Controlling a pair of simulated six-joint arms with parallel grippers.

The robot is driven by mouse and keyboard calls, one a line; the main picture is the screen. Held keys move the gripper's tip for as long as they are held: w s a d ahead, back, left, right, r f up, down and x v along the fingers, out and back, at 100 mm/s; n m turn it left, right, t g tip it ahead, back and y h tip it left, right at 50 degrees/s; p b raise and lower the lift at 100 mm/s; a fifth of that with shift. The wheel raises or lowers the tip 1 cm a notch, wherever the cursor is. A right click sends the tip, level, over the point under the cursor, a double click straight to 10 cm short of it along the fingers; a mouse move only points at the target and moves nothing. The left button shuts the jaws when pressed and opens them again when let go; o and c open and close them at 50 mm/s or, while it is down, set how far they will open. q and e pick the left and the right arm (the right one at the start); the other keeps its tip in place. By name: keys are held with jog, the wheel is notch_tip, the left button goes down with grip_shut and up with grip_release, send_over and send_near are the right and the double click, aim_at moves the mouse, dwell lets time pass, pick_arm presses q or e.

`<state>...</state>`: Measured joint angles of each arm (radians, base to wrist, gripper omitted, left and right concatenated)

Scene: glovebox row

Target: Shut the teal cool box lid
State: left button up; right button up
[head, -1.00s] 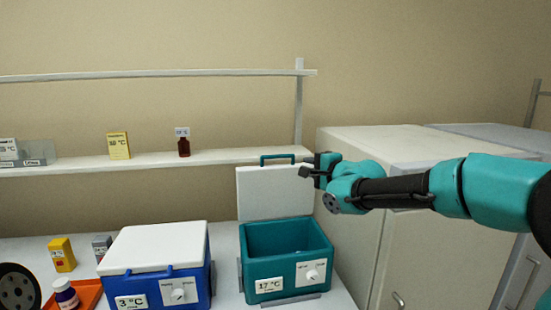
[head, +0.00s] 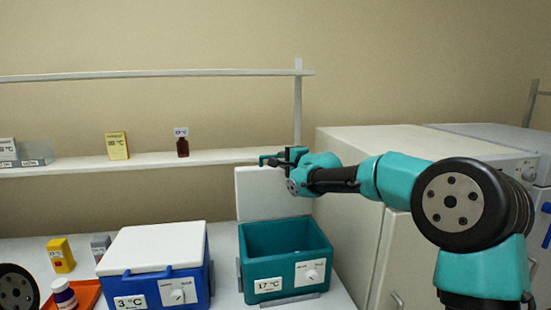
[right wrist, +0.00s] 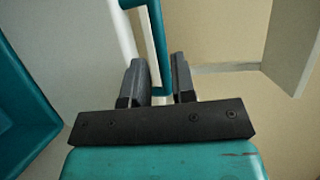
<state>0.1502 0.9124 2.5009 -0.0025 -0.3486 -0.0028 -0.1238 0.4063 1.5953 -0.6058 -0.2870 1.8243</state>
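The teal cool box (head: 288,272) stands on the bench with its open front interior in view. Its white lid (head: 262,200) stands upright at the back of the box. The lid's teal handle (right wrist: 158,45) runs between the fingers of my right gripper (right wrist: 160,78) in the right wrist view. Slim gaps show beside the bar, so the fingers look open around it. In the head view my right gripper (head: 283,158) is at the lid's top edge and covers part of the handle. My left gripper is not in view.
A blue cool box (head: 181,290) with a shut white lid is close on the left. Pale cabinets (head: 345,200) stand close on the right. A shelf (head: 215,157) with a brown bottle (head: 183,147) and yellow carton (head: 117,146) runs behind. An orange tray (head: 88,292) lies at the left.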

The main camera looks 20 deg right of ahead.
aim_at(277, 157)
jog(key=shift+x, duration=2.5)
grip_shut()
